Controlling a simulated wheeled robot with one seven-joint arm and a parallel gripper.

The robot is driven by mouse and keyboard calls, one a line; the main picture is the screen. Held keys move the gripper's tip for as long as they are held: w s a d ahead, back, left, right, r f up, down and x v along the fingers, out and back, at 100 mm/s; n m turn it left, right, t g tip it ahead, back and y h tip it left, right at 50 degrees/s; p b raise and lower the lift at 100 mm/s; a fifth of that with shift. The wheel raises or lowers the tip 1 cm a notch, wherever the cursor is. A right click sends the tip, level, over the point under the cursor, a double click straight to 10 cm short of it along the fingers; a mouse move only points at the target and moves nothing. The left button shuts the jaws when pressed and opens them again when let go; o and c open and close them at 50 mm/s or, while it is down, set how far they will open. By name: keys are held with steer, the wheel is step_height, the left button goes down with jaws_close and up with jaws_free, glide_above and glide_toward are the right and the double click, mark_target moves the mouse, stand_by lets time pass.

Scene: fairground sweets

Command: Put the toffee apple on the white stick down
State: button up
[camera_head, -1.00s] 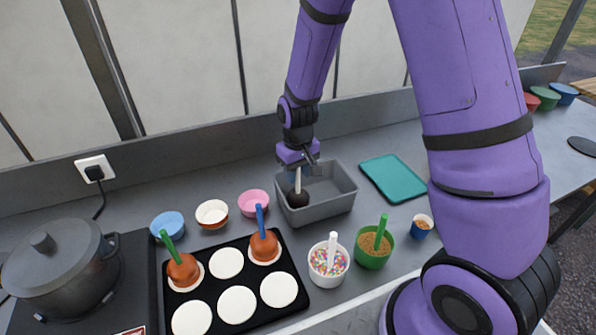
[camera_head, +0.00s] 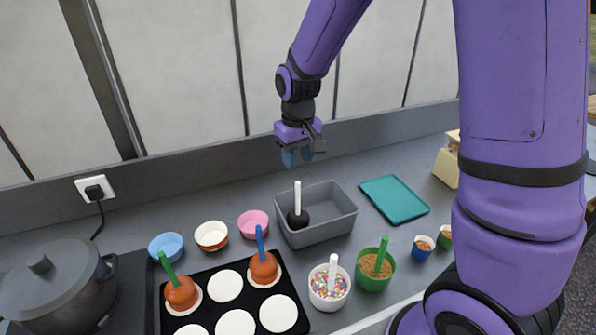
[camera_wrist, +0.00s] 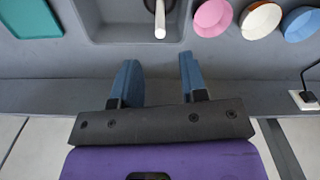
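The toffee apple (camera_head: 297,219) is dark, nearly black, with an upright white stick (camera_head: 298,196). It sits inside the grey bin (camera_head: 335,233), at its left end. My gripper (camera_head: 298,158) is above and behind the bin, clear of the stick. In the wrist view its two blue fingers (camera_wrist: 158,78) are apart with nothing between them.
A black tray (camera_head: 215,269) with white discs holds toffee apples on green and blue sticks. Pink (camera_head: 253,224), white (camera_head: 211,235) and blue (camera_head: 166,247) cups stand left of the bin. A teal board (camera_head: 395,199) lies right.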

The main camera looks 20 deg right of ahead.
steer(key=shift+d+r, duration=0.1)
steer(key=shift+r, duration=0.7)
steer(key=s+d+r+m+t, duration=0.1)
steer(key=s+d+r+t, duration=0.25)
steer(key=s+r, duration=0.8)
steer(key=s+d+r+t, duration=0.1)
steer(key=s+d+r, duration=0.1)
steer(key=s, duration=0.4)
steer(key=s+d+r+m, duration=0.1)
steer(key=s+r, duration=0.4)
steer(key=s, duration=0.1)
steer(key=shift+s+d+r+t, duration=0.2)
steer(key=shift+s+d+t, duration=0.1)
steer(key=shift+d+t, duration=0.05)
